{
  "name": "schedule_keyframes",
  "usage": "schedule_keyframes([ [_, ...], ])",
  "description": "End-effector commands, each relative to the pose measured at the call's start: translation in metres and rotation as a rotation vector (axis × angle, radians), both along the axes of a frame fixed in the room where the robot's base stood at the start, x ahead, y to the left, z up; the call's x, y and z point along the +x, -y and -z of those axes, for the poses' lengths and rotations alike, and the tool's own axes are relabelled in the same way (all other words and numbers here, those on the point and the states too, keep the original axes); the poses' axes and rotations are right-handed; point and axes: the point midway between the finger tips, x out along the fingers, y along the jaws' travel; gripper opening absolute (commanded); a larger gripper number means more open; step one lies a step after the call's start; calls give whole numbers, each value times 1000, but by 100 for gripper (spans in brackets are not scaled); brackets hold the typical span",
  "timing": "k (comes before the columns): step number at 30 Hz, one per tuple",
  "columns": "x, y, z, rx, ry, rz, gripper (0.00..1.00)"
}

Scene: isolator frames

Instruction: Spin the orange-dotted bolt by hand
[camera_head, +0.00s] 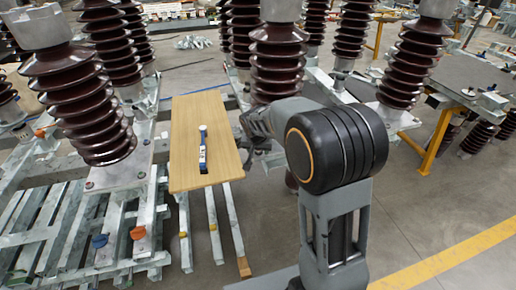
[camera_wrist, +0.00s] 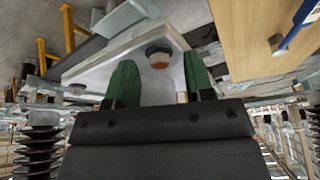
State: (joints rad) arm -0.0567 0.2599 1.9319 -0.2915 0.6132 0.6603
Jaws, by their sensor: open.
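In the wrist view a bolt with an orange-brown top (camera_wrist: 159,59) and a dark collar stands out from a pale metal plate (camera_wrist: 100,70). My gripper (camera_wrist: 160,74) has two green fingers spread wide, one on each side of the bolt in the picture; I see no contact, and the depth gap is unclear. In the head view my gripper (camera_head: 257,130) is beside the wooden board, partly hidden by my arm. The bolt in front of it cannot be made out there. Other orange-marked bolts show at lower left (camera_head: 138,233) and far left (camera_head: 40,133).
A wooden board (camera_head: 185,120) carries a blue and white tool (camera_head: 203,150); the board also shows in the wrist view (camera_wrist: 240,40). A blue-marked bolt (camera_head: 100,241) sits at lower left. Tall brown ribbed insulators (camera_head: 85,105) stand around. The floor at right (camera_head: 430,215) is clear.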

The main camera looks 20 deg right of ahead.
Motion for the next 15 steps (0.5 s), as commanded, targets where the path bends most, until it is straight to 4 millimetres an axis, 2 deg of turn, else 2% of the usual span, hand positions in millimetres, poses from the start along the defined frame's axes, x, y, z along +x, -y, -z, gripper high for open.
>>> schedule_keyframes([
  [9,1,0,2,0,0,0,48],
  [15,1,0,1,0,0,-1,30],
])
